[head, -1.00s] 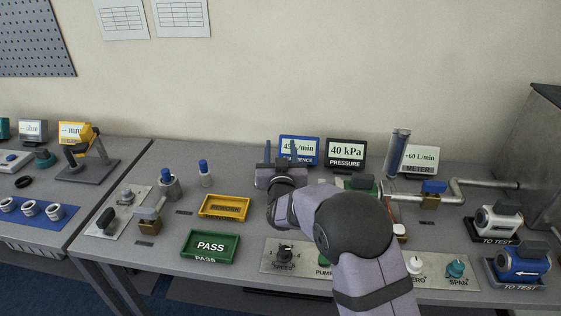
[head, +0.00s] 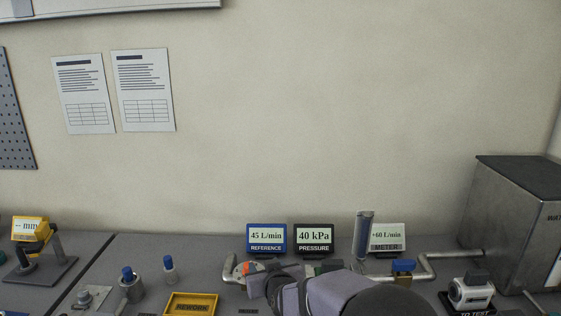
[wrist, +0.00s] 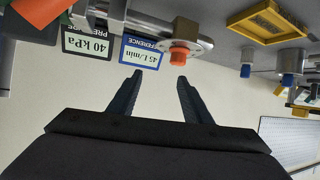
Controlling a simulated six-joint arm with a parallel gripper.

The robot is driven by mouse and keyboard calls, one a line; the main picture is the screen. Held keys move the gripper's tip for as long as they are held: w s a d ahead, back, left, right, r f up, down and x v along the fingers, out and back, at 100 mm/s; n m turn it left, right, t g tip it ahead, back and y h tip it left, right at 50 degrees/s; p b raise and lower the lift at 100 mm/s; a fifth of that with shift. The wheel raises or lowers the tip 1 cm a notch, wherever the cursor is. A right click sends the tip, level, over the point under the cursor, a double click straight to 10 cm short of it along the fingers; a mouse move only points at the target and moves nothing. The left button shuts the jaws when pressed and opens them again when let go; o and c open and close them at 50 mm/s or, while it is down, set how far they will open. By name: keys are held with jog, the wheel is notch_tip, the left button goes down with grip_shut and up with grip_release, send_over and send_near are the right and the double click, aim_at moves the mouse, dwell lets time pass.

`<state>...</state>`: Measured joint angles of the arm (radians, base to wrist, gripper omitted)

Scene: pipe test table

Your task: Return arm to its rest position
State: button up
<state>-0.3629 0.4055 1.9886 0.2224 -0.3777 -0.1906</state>
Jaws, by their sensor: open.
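My arm (head: 340,293) reaches in from the bottom of the head view, low over the bench in front of the displays. I cannot make out the fingers in the head view. In the wrist view my gripper (wrist: 160,77) is open, with its two dark fingers apart and nothing between them. The fingers point toward the blue REFERENCE display (wrist: 143,53), which appears upside down and reads 45 L/min. An orange cap (wrist: 179,56) on a metal pipe shows close beyond the right finger; I cannot tell the gap.
The black PRESSURE display (head: 314,238) reads 40 kPa, and the METER display (head: 387,237) reads +60 L/min. A clear upright tube (head: 362,235), pipes and a blue-handled valve (head: 403,267) stand right. A yellow REWORK tray (head: 190,303) lies left. The wall space above is clear.

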jog(key=s+d+f+m+g+h, duration=0.1)
jog(key=s+d+f+g, duration=0.2)
jog(key=s+d, duration=0.3)
jog(key=s+d+f+m+g+h+p, duration=0.1)
jog(key=s+d+f+g, duration=0.2)
jog(key=s, duration=1.4)
jog(key=s+d+f+m+g+h, duration=0.1)
jog(key=s+d+f+g, duration=0.2)
jog(key=s+d+g, duration=0.3)
jog(key=s+d, duration=0.4)
jog(key=s, duration=0.2)
jog(key=shift+s+d+h, duration=0.25)
jog(key=shift+d+h, duration=0.05)
jog(key=shift+d, duration=0.05)
jog(key=shift+p, duration=0.3)
